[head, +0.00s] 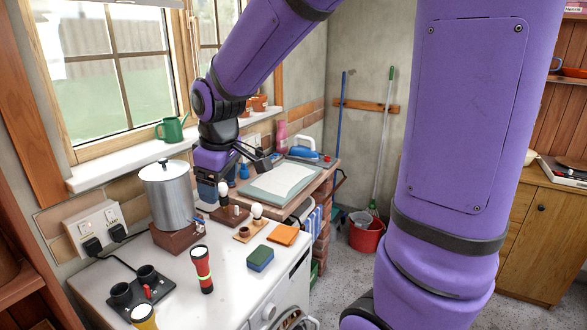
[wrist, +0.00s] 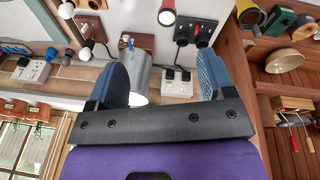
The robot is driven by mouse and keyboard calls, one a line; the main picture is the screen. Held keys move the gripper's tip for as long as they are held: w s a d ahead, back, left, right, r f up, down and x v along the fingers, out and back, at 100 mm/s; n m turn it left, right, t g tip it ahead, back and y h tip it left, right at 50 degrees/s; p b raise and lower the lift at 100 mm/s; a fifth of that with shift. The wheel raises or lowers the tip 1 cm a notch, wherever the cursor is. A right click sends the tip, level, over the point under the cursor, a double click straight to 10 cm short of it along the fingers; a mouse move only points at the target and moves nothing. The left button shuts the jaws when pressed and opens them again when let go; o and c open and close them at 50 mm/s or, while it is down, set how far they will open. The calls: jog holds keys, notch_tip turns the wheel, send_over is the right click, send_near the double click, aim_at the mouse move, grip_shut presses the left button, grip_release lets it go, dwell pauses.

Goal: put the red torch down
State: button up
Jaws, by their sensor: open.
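My gripper (head: 262,156) is open and empty. It is above the back of the worktop, beyond the torch and apart from it. In the wrist view its two blue-grey fingers are spread wide (wrist: 162,82), with the metal pot (wrist: 139,75) behind the gap.
The tall metal pot (head: 168,197) stands on a brown block (head: 178,238).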

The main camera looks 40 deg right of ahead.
jog(key=s+d+r+m+t, duration=0.1)
jog(key=s+r+m, duration=0.2)
jog(key=s, duration=0.6)
jog(key=s+d+r+m+t, duration=0.1)
jog(key=s+r, duration=0.4)
jog(key=s, duration=0.5)
jog(key=d+m, duration=0.1)
jog(key=m, duration=0.1)
jog(key=shift+s+r+m+t, duration=0.3)
